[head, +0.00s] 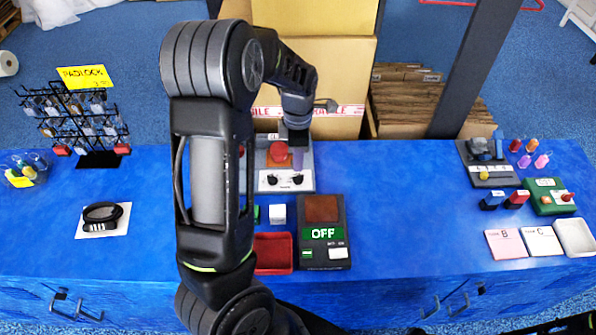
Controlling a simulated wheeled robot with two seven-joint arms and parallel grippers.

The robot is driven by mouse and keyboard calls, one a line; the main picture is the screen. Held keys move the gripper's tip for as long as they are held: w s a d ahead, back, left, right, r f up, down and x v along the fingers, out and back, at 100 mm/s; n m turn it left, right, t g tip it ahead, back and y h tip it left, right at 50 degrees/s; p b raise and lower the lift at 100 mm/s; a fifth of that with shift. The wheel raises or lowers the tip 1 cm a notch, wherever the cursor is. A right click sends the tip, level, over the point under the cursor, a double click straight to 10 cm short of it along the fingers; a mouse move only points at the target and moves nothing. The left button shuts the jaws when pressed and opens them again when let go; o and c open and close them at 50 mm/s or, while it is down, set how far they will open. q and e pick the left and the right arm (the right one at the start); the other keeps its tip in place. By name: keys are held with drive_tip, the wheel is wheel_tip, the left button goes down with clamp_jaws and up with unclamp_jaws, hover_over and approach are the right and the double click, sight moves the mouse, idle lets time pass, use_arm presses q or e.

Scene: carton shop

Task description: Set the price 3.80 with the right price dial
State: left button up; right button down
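A grey device (307,183) stands on the blue counter behind the middle, with a red dome (279,151) on an orange part and a white front panel. Two small black dials sit on the panel: a left dial (272,181) and a right price dial (298,179). Their settings are too small to read. My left gripper (298,158) points down just behind and above the right dial; whether it touches anything is unclear. Its fingers are too small and dark to judge. My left arm hides the device's left side.
A dark device with an OFF display (321,234) and a red tray (273,254) lie in front. A padlock rack (85,125) stands left. Cartons (335,60) stand behind. Cards, a green box (549,196) and a grey machine (487,165) stand right.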

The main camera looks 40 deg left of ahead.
sight(298, 176)
use_arm(q)
wheel_tip(298, 176, down, 7)
drive_tip(key=shift+r, duration=0.1)
drive_tip(key=shift+c, duration=0.3)
clamp_jaws()
idle(0.5)
